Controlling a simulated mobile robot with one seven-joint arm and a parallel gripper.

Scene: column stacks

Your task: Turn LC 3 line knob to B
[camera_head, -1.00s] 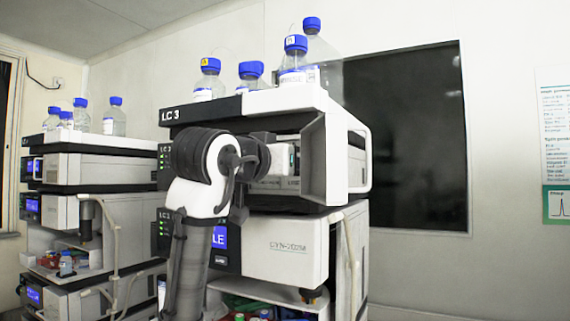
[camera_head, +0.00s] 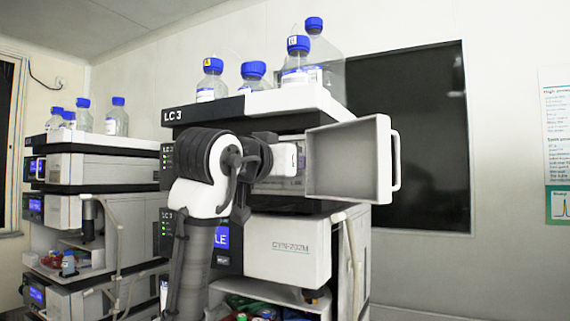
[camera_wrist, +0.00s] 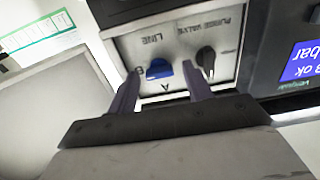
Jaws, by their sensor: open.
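The LC 3 stack bears its name on the dark strip (camera_head: 176,117) near its top in the head view. In the wrist view, upside down, the blue LINE knob (camera_wrist: 159,69) sits on a light panel, with the letter B to its left and A just below it. I cannot tell for certain which letter it points to. My gripper (camera_wrist: 160,72) is open, its two dark fingers on either side of the blue knob in the picture. Contact cannot be judged. In the head view my arm hides the fingers and the knob.
The black PURGE VALVE knob (camera_wrist: 206,60) is close beside my right-hand finger in the wrist view. The white door (camera_head: 345,160) with a handle stands open on the right in the head view. Blue-capped bottles (camera_head: 253,76) stand on top. Another stack (camera_head: 100,170) is on the left.

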